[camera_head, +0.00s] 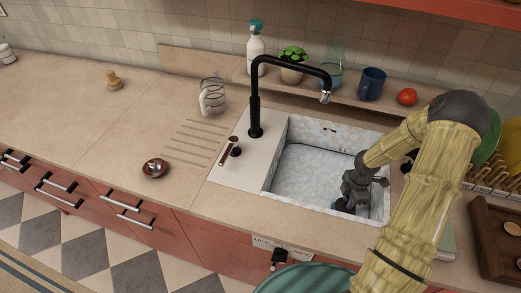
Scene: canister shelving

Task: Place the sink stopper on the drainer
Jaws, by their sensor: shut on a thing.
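My gripper (347,203) reaches down into the right part of the white sink basin (310,178). It is shut on a small dark bluish thing (336,204) low in the basin. This seems to be the sink stopper, but most of it is hidden by the fingers and its shape is not clear. The drainer (195,141) seems to be the set of grooves cut in the counter left of the sink. It is bare and apart from my gripper.
A black faucet (255,105) arches over the basin. A glass jug (212,96) stands behind the grooves, and a round dark-red object (154,168) lies left of them. A dish rack (490,172) and a brown tray (484,237) are at right. The left counter is mostly clear.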

